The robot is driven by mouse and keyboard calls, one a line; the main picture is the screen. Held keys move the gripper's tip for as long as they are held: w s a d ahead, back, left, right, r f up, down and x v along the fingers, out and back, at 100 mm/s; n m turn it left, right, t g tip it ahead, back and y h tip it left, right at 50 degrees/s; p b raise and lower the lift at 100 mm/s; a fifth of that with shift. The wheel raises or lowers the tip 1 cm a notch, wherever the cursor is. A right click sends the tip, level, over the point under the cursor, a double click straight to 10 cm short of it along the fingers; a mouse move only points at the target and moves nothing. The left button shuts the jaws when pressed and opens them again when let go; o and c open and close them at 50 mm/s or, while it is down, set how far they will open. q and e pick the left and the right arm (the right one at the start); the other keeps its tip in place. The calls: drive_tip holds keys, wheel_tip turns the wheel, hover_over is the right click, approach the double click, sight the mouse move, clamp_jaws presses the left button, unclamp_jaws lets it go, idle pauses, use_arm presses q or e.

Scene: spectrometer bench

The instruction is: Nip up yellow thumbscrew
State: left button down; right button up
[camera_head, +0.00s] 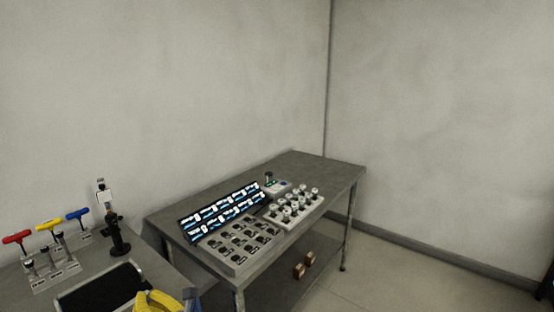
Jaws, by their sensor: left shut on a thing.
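A yellow rounded thing (157,302) shows at the bottom edge, cut off by the frame. I cannot tell whether it is the yellow thumbscrew. Beside it on the right is a blue-grey tip, which seems to be part of my left gripper (191,299). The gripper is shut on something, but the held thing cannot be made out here. My right gripper is not in view.
A black panel with a pale rim (100,292) lies near the bottom left. A black stand (118,240) rises behind it.

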use_arm(q)
drive_tip(key=shift+f, duration=0.3)
idle(0.5)
drive_tip(key=shift+w+d+r, duration=0.1)
drive_tip(key=shift+w+r, duration=0.05)
drive_tip(key=shift+r, duration=0.05)
drive_tip(key=shift+w+d+r, duration=0.1)
drive_tip(key=shift+d+r, duration=0.05)
drive_tip(key=shift+s+d, duration=0.35)
drive_tip(key=shift+d, duration=0.2)
drive_tip(key=v, duration=0.4)
drive_tip(key=shift+s+d+r, duration=0.15)
drive_tip(key=shift+s+d, duration=0.05)
drive_tip(key=shift+s, duration=0.05)
